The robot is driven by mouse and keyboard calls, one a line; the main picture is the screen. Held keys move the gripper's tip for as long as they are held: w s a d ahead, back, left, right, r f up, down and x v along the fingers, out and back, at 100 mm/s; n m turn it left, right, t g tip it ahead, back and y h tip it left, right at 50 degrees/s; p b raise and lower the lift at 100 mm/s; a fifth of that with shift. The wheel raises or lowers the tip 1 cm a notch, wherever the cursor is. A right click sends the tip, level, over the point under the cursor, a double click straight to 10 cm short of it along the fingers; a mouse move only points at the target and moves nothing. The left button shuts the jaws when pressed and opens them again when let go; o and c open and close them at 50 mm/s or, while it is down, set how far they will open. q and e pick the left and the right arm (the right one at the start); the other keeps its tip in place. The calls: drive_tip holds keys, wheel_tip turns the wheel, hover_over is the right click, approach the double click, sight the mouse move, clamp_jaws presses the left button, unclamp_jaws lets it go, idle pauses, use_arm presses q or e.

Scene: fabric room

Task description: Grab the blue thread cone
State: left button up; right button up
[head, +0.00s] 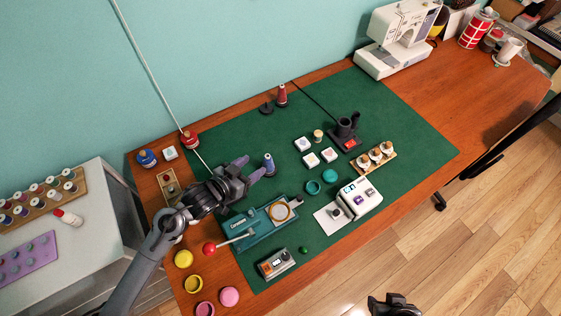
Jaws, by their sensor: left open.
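The blue thread cone (268,163) stands upright on the green mat (400,124), left of the mat's middle. My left gripper (254,168) is open just to the left of the cone, with its fingers pointing toward it. I cannot tell whether a finger touches the cone, and the cone's lower left side is close to the fingers. My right gripper (394,305) shows only in part at the bottom edge, over the floor and away from the table, and its jaws are not clear.
A red thread cone (282,95) stands behind the blue one. A teal machine (262,226) with a red-knobbed lever lies in front, under the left arm's side. A sewing machine (398,40) stands at the back right.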

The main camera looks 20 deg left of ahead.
sight(266, 157)
use_arm(q)
drive_tip(key=x, duration=0.5)
drive_tip(key=shift+a+f+b, duration=0.1)
drive_tip(key=shift+b, duration=0.2)
drive_tip(key=shift+b+x, duration=0.45)
drive_tip(key=shift+x, duration=2.5)
drive_tip(key=shift+f, duration=0.1)
drive_tip(key=shift+s, duration=0.1)
drive_tip(key=c, duration=1)
drive_tip(key=shift+c, duration=0.2)
